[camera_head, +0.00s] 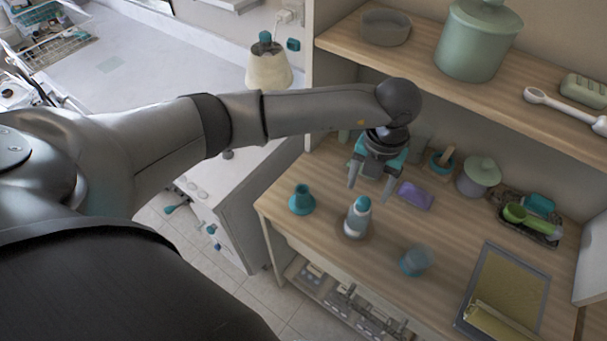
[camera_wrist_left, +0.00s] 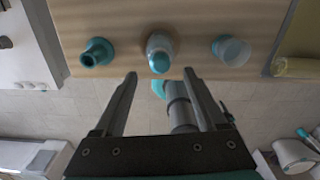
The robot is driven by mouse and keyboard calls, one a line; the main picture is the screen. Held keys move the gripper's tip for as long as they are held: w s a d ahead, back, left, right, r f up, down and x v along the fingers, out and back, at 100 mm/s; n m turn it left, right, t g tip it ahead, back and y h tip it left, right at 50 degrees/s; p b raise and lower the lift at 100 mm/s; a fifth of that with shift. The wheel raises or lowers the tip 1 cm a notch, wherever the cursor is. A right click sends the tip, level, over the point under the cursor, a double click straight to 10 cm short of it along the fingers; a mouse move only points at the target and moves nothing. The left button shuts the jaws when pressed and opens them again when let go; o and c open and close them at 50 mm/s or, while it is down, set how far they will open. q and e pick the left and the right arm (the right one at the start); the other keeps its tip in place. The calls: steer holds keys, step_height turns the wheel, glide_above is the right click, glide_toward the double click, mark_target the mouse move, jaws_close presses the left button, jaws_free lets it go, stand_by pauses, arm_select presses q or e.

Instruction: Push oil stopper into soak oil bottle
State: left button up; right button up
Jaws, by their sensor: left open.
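A whitish bottle (camera_head: 355,221) with a teal stopper (camera_head: 363,203) in its top stands upright near the front edge of the wooden counter. In the left wrist view the bottle (camera_wrist_left: 159,42) and the stopper (camera_wrist_left: 160,63) are at the top centre. I cannot tell how deep the stopper sits. My left gripper (camera_head: 369,191) is open and empty, above and behind the bottle in the head view. In the left wrist view its fingertips (camera_wrist_left: 160,75) spread to either side of the stopper's line, apparently without touching it. My right gripper is not in view.
A teal flask (camera_head: 302,201) stands left of the bottle, and a translucent blue cup (camera_head: 414,262) stands right of it. A shelf (camera_head: 450,83) overhangs the counter's back.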

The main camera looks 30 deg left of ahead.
arm_select(q)
steer(key=shift+r+p, duration=1.1)
steer(key=shift+r, duration=0.45)
step_height(320, 180, up, 15)
steer(key=b, duration=0.2)
